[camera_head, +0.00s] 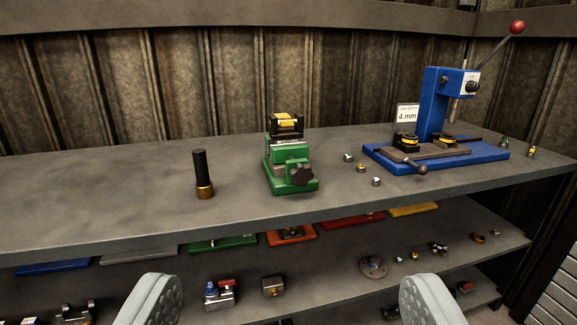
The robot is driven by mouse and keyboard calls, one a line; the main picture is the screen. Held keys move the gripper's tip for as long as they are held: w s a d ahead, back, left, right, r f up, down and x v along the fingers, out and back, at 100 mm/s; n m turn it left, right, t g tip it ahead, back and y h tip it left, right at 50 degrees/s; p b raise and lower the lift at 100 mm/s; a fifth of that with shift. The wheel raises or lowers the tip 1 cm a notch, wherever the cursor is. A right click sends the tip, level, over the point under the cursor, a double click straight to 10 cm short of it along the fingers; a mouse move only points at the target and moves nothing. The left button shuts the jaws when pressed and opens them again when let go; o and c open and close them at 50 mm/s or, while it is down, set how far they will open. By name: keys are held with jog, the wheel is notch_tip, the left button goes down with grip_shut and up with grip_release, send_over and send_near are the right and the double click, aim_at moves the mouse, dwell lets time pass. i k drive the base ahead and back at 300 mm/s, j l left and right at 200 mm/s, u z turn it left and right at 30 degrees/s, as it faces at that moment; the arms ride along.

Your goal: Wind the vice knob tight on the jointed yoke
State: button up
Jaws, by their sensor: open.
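The green vice (290,165) stands near the middle of the bench top. Its dark knob (300,174) is on the front, facing me and slightly right. The jointed yoke (286,124), black with a yellow part, sits at the top of the vice. I cannot tell how tightly the jaws hold it. My gripper (290,305) is open and empty at the bottom of the view, fingers wide apart. It is well short of the vice, in front of the lower shelves.
A black cylinder with a brass base (203,175) stands left of the vice. A blue press (440,125) with a red-balled lever and a "4 mm" card is at right. Small parts lie between. Shelves below hold several parts. The bench's left side is clear.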

aim_at(301, 174)
jog(key=l, duration=1.3)
jog(key=i+z, duration=0.05)
